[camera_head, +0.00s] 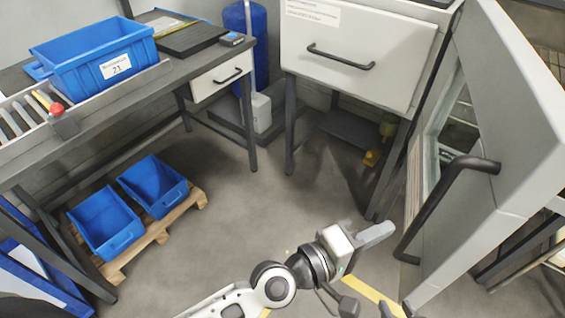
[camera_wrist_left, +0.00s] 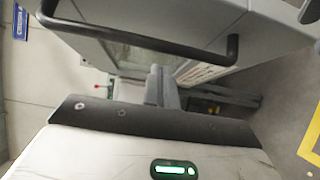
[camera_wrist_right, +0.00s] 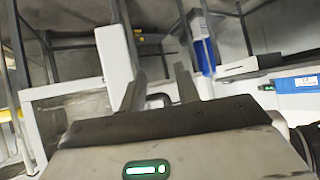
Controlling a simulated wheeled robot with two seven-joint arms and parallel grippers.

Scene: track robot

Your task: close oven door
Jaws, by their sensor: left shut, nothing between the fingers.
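The oven door (camera_head: 510,100) is a thick light-grey panel standing open at the right of the head view. Its black bar handle (camera_head: 432,205) runs down the face towards me. The handle also crosses the top of the left wrist view (camera_wrist_left: 140,40). My left gripper (camera_head: 390,229) is shut and empty, just left of the handle's lower end and apart from it. Its closed fingers show in the left wrist view (camera_wrist_left: 163,85). My right gripper's fingers stand apart and empty in the right wrist view (camera_wrist_right: 158,85). The oven's inside is mostly hidden behind the door.
A white drawer cabinet (camera_head: 365,55) stands left of the door. A workbench (camera_head: 150,85) at the left carries a blue bin (camera_head: 95,60). Two blue crates (camera_head: 105,222) sit on a wooden pallet (camera_head: 160,230). The grey floor between (camera_head: 245,205) is clear.

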